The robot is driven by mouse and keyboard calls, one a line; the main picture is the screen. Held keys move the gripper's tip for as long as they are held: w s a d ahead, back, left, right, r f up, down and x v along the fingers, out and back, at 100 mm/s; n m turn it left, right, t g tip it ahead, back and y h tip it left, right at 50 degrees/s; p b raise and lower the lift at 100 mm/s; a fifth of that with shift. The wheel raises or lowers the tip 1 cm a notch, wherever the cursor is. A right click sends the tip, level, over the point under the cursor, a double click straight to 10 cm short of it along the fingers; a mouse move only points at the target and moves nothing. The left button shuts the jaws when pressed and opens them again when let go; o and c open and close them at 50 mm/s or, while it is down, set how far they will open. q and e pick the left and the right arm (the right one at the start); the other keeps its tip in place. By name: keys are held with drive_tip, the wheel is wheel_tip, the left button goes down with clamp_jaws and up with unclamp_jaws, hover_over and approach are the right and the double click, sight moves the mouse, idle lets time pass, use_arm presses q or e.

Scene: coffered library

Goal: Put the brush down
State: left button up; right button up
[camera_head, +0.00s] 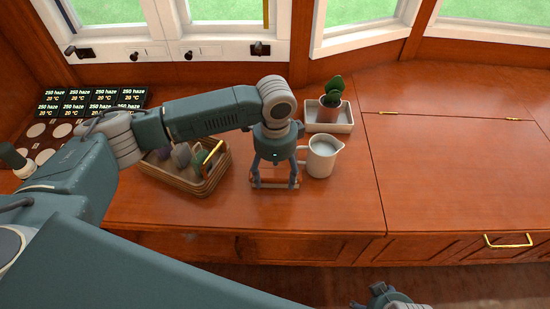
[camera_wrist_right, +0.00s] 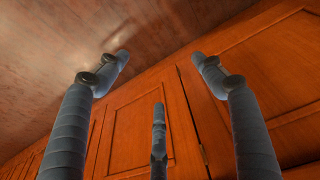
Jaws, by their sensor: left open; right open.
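A small, light brown wooden piece, apparently the brush (camera_head: 273,184), lies low at the fingertips of my left gripper (camera_head: 274,179), near the counter's front edge. My left gripper points down with its fingers apart, one at each side of this piece. The fingers partly cover it, and I cannot tell whether they touch it. My right gripper (camera_head: 384,297) shows at the bottom edge of the head view, below the counter. In the right wrist view its fingers (camera_wrist_right: 160,72) are spread and empty, facing wooden cabinet doors.
A white jug (camera_head: 321,158) stands close to the right of my left gripper. A wicker basket (camera_head: 207,187) with several items is to the left. Behind are a white tray (camera_head: 342,127) and a potted cactus (camera_head: 330,108). The wooden counter (camera_head: 455,170) is clear at the right.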

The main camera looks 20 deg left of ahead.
sight(275, 177)
use_arm(q)
wheel_tip(275, 177, up, 10)
drive_tip(key=p, duration=0.2)
drive_tip(key=shift+r, duration=0.2)
use_arm(e)
drive_tip(key=s+f, duration=0.3)
drive_tip(key=f, duration=0.5)
drive_tip(key=shift+d+f+g, duration=0.15)
drive_tip(key=shift+f+g, duration=0.15)
